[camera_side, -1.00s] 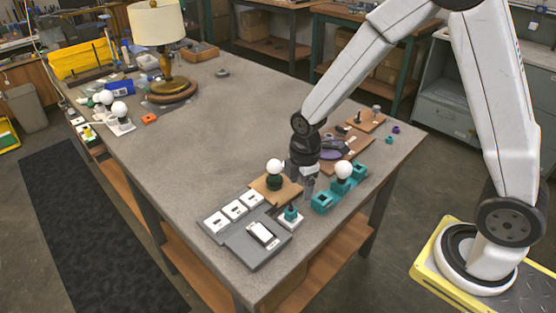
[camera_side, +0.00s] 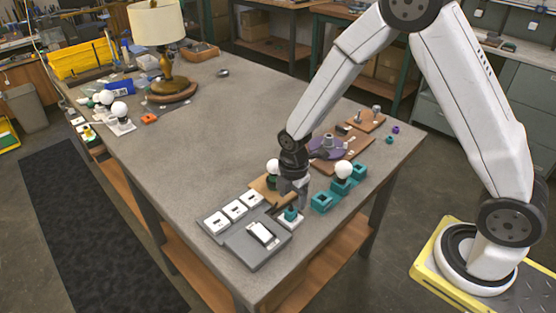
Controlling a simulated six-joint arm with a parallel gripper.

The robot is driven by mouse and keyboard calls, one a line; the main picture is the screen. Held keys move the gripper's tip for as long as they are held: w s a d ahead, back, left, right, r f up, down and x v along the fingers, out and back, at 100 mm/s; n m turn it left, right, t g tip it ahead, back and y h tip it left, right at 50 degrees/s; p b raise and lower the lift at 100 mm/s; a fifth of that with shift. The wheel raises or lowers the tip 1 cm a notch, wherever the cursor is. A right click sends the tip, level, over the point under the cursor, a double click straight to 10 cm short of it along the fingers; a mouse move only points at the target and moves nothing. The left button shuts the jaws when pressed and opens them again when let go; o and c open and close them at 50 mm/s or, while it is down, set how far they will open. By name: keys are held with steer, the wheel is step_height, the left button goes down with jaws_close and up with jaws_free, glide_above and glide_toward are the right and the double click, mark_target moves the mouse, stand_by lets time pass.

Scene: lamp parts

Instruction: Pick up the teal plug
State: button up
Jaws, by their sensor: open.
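The teal plug (camera_side: 291,214) stands upright on a small white socket block (camera_side: 290,223) near the front of the table, beside the grey board. My gripper (camera_side: 292,203) points down right over the plug, with its fingers at the level of the plug's top. It is open. The fingers partly hide the plug's upper part, and I cannot tell whether they touch it.
A grey board (camera_side: 268,257) with white switches (camera_side: 219,221) lies to the left. A teal holder (camera_side: 322,203) with a white bulb (camera_side: 344,169) stands close on the right. Another bulb (camera_side: 272,166) on a wooden board (camera_side: 262,186) stands just behind, partly covered by my gripper.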

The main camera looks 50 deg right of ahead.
mark_target(291, 206)
steer(key=shift+f, duration=0.15)
steer(key=shift+a+f, duration=0.1)
steer(key=shift+f, duration=2.4)
jaws_close()
